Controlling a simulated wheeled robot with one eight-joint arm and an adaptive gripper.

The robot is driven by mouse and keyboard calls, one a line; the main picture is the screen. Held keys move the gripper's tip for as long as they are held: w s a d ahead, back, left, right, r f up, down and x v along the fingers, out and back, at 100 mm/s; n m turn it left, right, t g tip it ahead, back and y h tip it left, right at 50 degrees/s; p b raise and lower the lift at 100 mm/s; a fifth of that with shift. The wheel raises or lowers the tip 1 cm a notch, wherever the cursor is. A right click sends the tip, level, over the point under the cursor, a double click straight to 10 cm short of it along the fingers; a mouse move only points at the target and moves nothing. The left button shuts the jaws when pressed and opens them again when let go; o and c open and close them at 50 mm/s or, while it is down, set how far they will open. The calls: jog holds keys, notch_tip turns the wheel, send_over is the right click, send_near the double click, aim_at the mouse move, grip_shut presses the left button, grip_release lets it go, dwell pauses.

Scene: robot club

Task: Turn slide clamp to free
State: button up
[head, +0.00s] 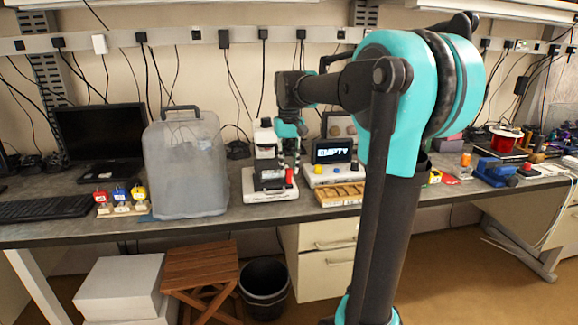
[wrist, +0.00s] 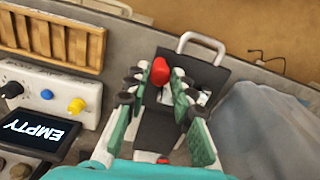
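A white-based device with a black body (head: 270,178) stands on the bench in the head view; I take it to hold the slide clamp. Its red knob (head: 289,176) is on the right side. In the wrist view the black body (wrist: 205,72) has a metal loop handle, and the red knob (wrist: 159,70) shows between my fingertips. My gripper (wrist: 158,78) is open, with a finger on each side of the knob; contact is not clear. In the head view my gripper (head: 291,150) hangs just above the device. The clamp's slide position cannot be told.
A box with a screen reading EMPTY (head: 333,152) and a wooden tray (head: 342,194) stand close on the right. A large translucent jug (head: 186,165) stands close on the left. Colored padlock-like items (head: 120,195) are farther left. The bench edge runs in front.

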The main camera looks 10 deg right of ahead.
grip_shut()
jog(key=shift+m, duration=0.3)
jog(key=m, duration=0.4)
jog(key=shift+m, duration=0.3)
jog(key=m, duration=0.4)
jog(key=shift+m, duration=0.3)
jog(key=o, duration=0.5)
grip_release()
jog(key=shift+o, duration=0.2)
jog(key=shift+r, duration=0.1)
